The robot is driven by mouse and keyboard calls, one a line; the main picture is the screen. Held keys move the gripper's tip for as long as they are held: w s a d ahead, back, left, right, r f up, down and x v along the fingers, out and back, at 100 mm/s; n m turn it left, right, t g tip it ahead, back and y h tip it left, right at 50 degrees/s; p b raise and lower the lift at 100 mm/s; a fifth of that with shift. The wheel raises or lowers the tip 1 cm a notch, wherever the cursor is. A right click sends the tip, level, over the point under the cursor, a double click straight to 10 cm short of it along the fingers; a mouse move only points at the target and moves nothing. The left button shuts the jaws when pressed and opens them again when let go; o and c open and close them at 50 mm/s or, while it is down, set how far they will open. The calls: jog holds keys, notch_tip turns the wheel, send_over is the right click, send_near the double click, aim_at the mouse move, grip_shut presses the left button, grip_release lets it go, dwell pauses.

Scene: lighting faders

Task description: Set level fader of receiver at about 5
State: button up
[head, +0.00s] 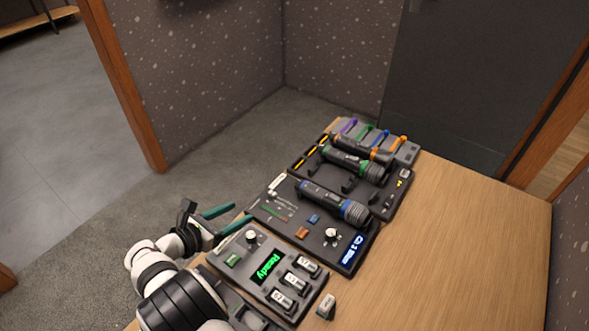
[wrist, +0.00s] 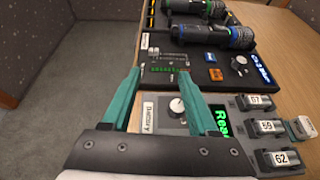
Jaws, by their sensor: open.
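The receiver is a dark console (head: 347,270) with a lit blue-white display; it also shows in the wrist view (wrist: 205,72). Its level fader area (wrist: 166,58) is a small strip with pale marks and a green row near the console's left end. It is small in the head view (head: 276,206). The fader cap's exact position is too small to read. My gripper (head: 240,213) is open and empty, with teal fingers. In the wrist view its fingertips (wrist: 159,73) straddle the fader area in the picture; I cannot tell contact.
A battery charger (head: 236,263) with a green "Ready" display and several numbered packs sits nearer me. A blue-ringed microphone (head: 333,203) lies along the receiver's far side. More microphones lie behind. The wooden tabletop (head: 450,240) is clear on the right.

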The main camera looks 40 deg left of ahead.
aim_at(273, 192)
jog(key=shift+n, duration=0.3)
jog(key=x, duration=0.5)
jog(key=a+x, duration=0.1)
jog(key=x, duration=0.9)
jog(key=shift+a+f, duration=0.15)
jog(key=shift+f, duration=0.15)
grip_shut()
jog(key=shift+s, duration=0.1)
